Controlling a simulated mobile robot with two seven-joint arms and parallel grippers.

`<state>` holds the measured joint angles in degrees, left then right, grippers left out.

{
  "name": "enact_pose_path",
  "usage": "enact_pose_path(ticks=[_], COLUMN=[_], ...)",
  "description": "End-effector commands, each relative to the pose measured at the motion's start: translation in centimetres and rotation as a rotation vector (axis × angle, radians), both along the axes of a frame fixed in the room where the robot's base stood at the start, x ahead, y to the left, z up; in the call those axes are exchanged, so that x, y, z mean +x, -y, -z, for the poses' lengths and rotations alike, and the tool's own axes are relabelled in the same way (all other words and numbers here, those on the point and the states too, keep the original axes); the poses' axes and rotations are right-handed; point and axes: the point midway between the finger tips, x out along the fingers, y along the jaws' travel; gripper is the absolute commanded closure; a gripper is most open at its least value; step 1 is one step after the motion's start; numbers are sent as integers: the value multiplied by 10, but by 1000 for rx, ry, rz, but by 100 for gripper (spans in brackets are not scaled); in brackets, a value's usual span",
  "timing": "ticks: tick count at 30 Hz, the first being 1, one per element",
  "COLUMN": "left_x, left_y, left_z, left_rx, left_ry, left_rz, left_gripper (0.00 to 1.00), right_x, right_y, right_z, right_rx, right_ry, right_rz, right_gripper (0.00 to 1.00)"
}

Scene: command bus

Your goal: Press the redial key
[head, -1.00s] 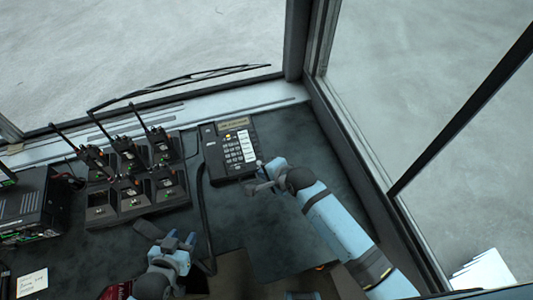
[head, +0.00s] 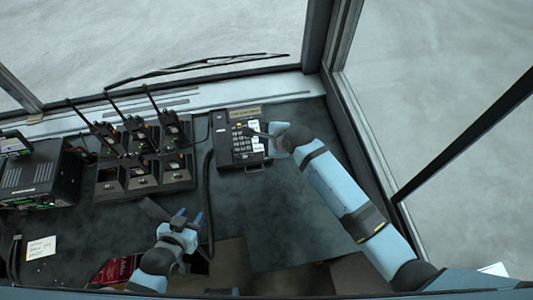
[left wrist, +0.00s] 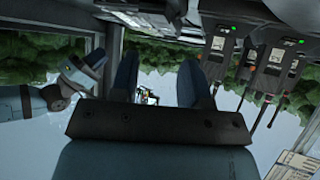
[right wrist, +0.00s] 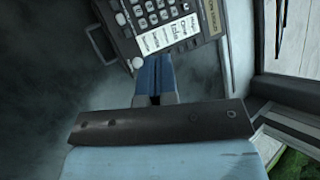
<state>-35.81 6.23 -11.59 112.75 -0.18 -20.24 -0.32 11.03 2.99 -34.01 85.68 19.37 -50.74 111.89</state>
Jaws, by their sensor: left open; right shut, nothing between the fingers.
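The dark desk phone (head: 226,150) sits on the dashboard, with a number pad and a column of white-labelled keys on its right side. In the right wrist view the phone (right wrist: 126,38) shows the white label strip (right wrist: 166,36) close beyond my fingertips; I cannot read surely which label is redial. My right gripper (head: 262,134) is shut and empty, reaching over the phone's right side and hiding part of the keys. In the right wrist view its fingertips (right wrist: 153,62) are by the strip's lower end; contact cannot be told. My left gripper (head: 190,218) is open and empty, lower left of the phone.
A charger rack (head: 145,182) with several radios stands left of the phone. A black cable (head: 209,190) runs down between them. A black radio unit (head: 35,178) and a paper note (head: 41,247) are at far left.

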Motion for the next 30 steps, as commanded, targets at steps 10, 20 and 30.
enact_pose_path(ticks=[10,20,30], left_x=[-1,2,4], left_y=[1,12,12], left_z=[39,66,62], left_rx=[17,1,0], left_ry=[11,3,14], left_rz=[36,53,51], left_gripper=[57,57,57], right_x=[5,10,11], right_y=[0,-3,-2], right_z=[44,76,82], right_rx=[-2,1,0], right_ry=[2,0,0], right_rz=[-1,0,0], right_gripper=[100,100,100])
